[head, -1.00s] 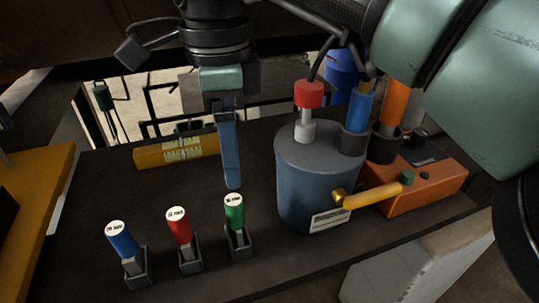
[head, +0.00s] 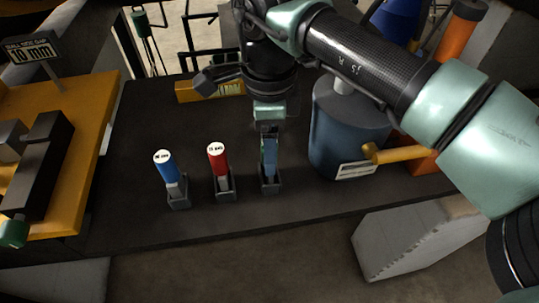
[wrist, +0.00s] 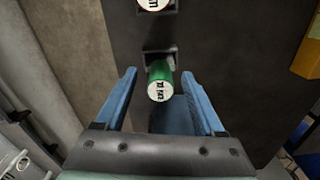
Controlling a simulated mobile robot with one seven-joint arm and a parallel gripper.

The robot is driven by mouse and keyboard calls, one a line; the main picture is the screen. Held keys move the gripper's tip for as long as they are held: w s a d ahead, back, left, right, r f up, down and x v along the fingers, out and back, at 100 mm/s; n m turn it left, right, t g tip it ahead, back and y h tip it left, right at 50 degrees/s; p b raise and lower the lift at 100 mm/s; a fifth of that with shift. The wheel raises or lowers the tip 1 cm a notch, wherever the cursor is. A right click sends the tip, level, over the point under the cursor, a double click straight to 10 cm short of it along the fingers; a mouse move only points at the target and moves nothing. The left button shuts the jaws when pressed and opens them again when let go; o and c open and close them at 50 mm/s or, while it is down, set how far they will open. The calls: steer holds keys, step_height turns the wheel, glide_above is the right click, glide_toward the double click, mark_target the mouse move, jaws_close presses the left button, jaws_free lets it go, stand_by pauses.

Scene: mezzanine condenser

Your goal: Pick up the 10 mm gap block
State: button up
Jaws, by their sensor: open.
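The 10 mm gap block shows in the wrist view as a green handle (wrist: 160,82) with a white labelled top, standing in a dark holder. In the head view my gripper (head: 269,170) hides its green handle, and only the grey holder (head: 270,186) shows below. My gripper is open, and its blue fingers stand on either side of the green handle in the wrist view (wrist: 160,100). I cannot tell whether they touch it. A red-handled block (head: 218,165) and a blue-handled block (head: 168,172) stand upright in holders to the left.
A blue-grey canister (head: 345,135) with a yellow lever (head: 395,154) stands close to the right. A yellow level-like bar (head: 215,89) lies behind. A yellow bench (head: 85,110) at left bears a "10 mm" sign (head: 33,52). Dark tabletop (head: 135,150) is clear at left.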

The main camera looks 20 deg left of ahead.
steer(key=shift+c, duration=0.3)
jaws_close()
steer(key=shift+r, duration=0.1)
